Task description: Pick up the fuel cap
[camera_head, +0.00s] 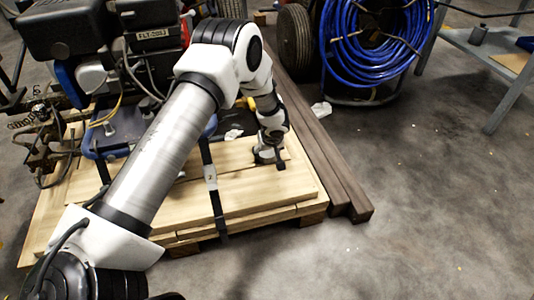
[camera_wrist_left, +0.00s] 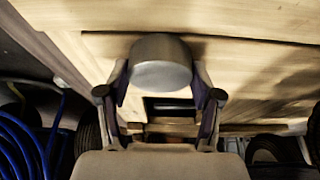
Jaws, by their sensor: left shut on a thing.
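The fuel cap (camera_wrist_left: 160,62) is a grey, round metal piece in the left wrist view. It sits between the two fingers of my left gripper (camera_wrist_left: 160,82), which is shut on it. In the head view my left arm reaches across from the lower left, and the left gripper (camera_head: 268,156) points down close over the right part of the wooden pallet (camera_head: 240,197). The cap cannot be made out clearly there. I cannot tell whether it touches the boards. My right gripper is not in view.
The line striper's engine (camera_head: 150,35) stands on the pallet at the upper left. A dark strap (camera_head: 215,195) crosses the boards. Brown beams (camera_head: 320,160) lie along the pallet's right side. A coil of blue hose (camera_head: 375,45) is behind. The floor (camera_head: 430,200) at right is open.

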